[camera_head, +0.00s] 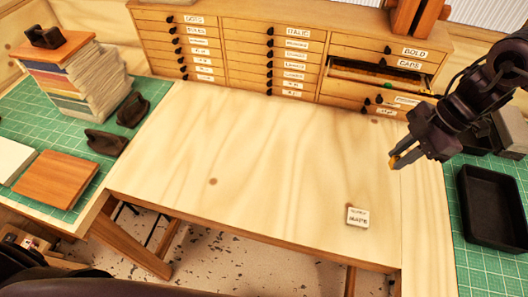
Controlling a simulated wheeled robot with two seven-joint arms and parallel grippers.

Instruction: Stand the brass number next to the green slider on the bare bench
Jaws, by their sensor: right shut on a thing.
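My right gripper (400,161) comes in from the right and is shut on a small brass-yellow piece (392,161), held above the right side of the bare bench (250,150). The fingers hide most of the piece, so I cannot read its number shape. A small green spot (383,62) shows at the open drawer (380,77) in the right column of the cabinet; it is too small to tell whether it is the green slider. No green slider stands on the bare bench. My left gripper is not in view.
A white lettered card (357,217) lies near the bench's front right. A black tray (492,208) sits on the right green mat (470,262). The wooden drawer cabinet (232,47) lines the back. Stacked paper (82,75) and black items stand at left. The bench middle is clear.

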